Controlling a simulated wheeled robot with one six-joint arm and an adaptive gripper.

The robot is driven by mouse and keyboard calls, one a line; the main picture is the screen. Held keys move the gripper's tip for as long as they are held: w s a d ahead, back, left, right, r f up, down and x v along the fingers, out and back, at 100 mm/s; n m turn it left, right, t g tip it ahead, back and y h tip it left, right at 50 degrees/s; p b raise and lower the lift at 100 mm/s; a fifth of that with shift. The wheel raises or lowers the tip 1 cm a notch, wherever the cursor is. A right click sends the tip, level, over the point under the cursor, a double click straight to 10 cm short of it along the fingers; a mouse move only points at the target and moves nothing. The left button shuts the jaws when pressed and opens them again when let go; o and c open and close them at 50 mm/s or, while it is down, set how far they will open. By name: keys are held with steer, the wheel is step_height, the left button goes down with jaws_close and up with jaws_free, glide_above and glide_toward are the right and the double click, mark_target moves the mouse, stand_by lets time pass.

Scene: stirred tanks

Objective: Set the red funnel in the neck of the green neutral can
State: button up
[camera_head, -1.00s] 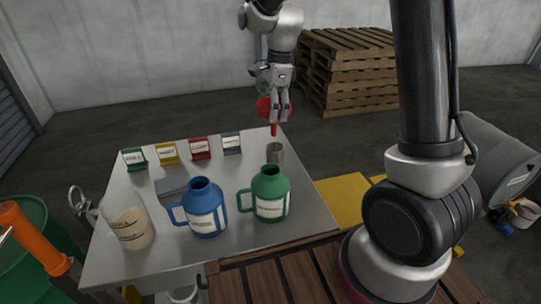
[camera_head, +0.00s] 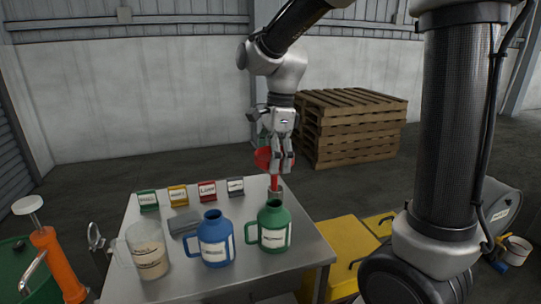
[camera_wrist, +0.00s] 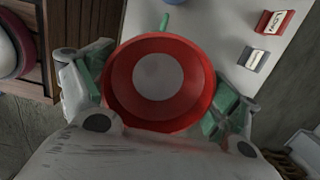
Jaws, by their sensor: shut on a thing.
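My gripper (camera_head: 281,165) points down and is shut on the red funnel (camera_head: 264,158). The wrist view shows the funnel's wide mouth (camera_wrist: 160,80) between the two fingers.
A blue can (camera_head: 214,244) stands left of the green can, and a clear jug (camera_head: 149,252) farther left. Several small labelled boxes, one of them red (camera_head: 207,190), line the table's back edge. A yellow cabinet (camera_head: 352,245) is right of the table. Pallets (camera_head: 350,130) stand behind.

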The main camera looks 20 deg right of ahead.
mark_target(272, 188)
steer(key=shift+f, duration=4.5)
steer(key=o, duration=0.8)
steer(key=r, duration=0.4)
steer(key=d+r, duration=0.1)
steer(key=r, duration=0.7)
steer(key=shift+d, duration=0.25)
